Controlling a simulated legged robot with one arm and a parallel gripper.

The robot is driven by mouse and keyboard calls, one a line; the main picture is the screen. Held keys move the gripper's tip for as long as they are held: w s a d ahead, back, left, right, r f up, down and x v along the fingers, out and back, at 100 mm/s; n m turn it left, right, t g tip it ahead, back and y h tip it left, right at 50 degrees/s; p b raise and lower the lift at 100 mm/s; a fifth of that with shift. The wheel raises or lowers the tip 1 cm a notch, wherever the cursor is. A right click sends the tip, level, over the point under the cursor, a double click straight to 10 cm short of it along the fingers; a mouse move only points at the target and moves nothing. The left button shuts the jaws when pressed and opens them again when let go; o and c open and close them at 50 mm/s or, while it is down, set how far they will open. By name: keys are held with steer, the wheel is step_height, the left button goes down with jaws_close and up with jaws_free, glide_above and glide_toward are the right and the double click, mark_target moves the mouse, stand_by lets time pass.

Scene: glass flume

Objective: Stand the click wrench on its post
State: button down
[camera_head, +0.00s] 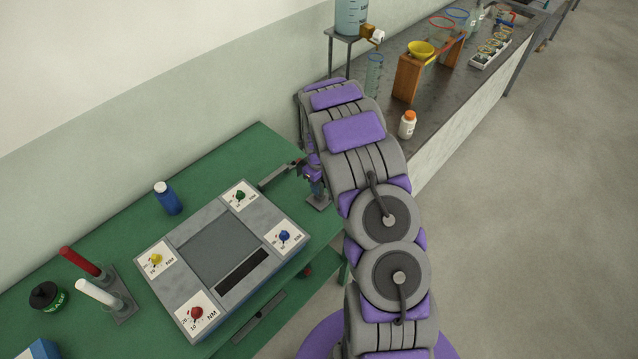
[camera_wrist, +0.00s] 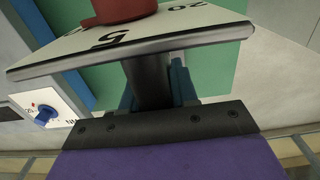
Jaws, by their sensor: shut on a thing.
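My gripper (camera_head: 314,178) is over the right end of the green table, partly hidden by my arm. In the wrist view its blue fingers (camera_wrist: 158,86) are shut on a dark shaft, which I take to be the click wrench (camera_wrist: 148,78). In the head view a dark bar (camera_head: 280,174) reaches left from the gripper. A white plate (camera_wrist: 150,42) with numbers and a red knob crosses the wrist view; I cannot tell if it joins the shaft. A small grey block (camera_head: 319,204) shows just below the gripper. I cannot make out which thing is the post.
The grey console (camera_head: 220,250) with several coloured knobs fills the middle of the green table (camera_head: 245,150). A blue bottle (camera_head: 168,198) stands behind it. A stand (camera_head: 124,309) with a red and a white upright handle is at left. A dark counter (camera_head: 440,100) with glassware runs behind my arm.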

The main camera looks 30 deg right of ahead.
steer(key=shift+f, duration=0.2)
steer(key=c, duration=0.8)
jaws_free()
step_height(320, 180, up, 16)
steer(key=s+a+r+n, duration=0.5)
steer(key=s+r+n, duration=0.3)
steer(key=s, duration=0.1)
steer(key=s+a+n+b, duration=0.1)
steer(key=s+a+n, duration=0.2)
steer(key=s+n, duration=0.5)
steer(key=s+a+r+n+g+b, duration=0.1)
steer(key=s+a+n, duration=0.3)
steer(key=s+n, duration=0.4)
steer(key=s+a+r+n+b, duration=0.1)
steer(key=s+a+n, duration=0.3)
steer(key=s+n, duration=0.4)
steer(key=shift+s+a+g+b, duration=0.1)
steer(key=shift+s+g+b, duration=0.2)
steer(key=shift+s, duration=1.45)
steer(key=shift+s+a+g+b, duration=0.1)
steer(key=shift+s+b, duration=0.3)
steer(key=shift+s, duration=1.35)
